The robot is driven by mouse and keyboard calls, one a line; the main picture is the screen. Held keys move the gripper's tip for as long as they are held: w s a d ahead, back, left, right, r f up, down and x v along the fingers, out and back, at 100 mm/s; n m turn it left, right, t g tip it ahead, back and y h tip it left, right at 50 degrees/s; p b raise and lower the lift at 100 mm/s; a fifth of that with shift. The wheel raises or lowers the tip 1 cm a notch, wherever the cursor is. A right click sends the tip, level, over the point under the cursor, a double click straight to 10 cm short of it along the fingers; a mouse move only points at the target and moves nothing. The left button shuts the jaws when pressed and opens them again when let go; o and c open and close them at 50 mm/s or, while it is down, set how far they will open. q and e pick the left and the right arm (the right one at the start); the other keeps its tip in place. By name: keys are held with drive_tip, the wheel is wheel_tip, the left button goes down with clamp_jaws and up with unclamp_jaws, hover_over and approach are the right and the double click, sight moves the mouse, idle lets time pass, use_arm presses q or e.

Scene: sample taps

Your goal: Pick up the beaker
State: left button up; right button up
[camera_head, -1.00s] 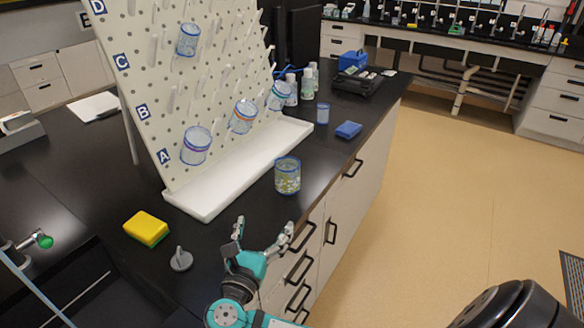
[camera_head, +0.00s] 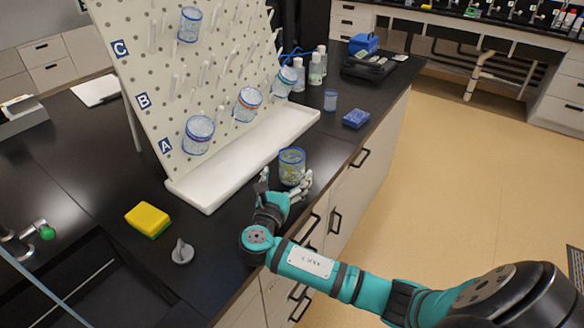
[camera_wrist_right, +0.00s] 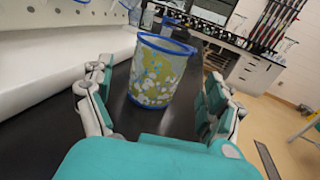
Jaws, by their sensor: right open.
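The beaker (camera_head: 292,167) is clear with a blue rim and yellow-green and white patches on its wall. It stands upright on the black counter, in front of the white tray of the pegboard. My right gripper (camera_head: 286,182) is open, with its fingers at the near side of the beaker. In the right wrist view the beaker (camera_wrist_right: 156,75) stands ahead between the two spread fingers (camera_wrist_right: 158,112), and I see no finger closed on it. My left gripper is not in view.
A pegboard (camera_head: 150,75) with several hanging beakers and a white drip tray (camera_head: 213,188) stands behind. A yellow sponge (camera_head: 148,219) and a grey knob-like piece (camera_head: 182,252) lie at the left. A small blue-rimmed beaker (camera_head: 330,100) and blue sponge (camera_head: 356,119) stand farther back.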

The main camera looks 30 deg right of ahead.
sight(289, 170)
drive_tip(key=shift+w+d+r, duration=0.15)
drive_tip(key=shift+w+d, duration=0.25)
drive_tip(key=p+x, duration=0.1)
drive_tip(key=x, duration=0.2)
drive_tip(key=shift+w+d+r, duration=0.1)
drive_tip(key=shift+w+d, duration=0.5)
drive_tip(key=shift+a, duration=0.1)
drive_tip(key=c, duration=1.1)
drive_tip(key=shift+c, duration=0.5)
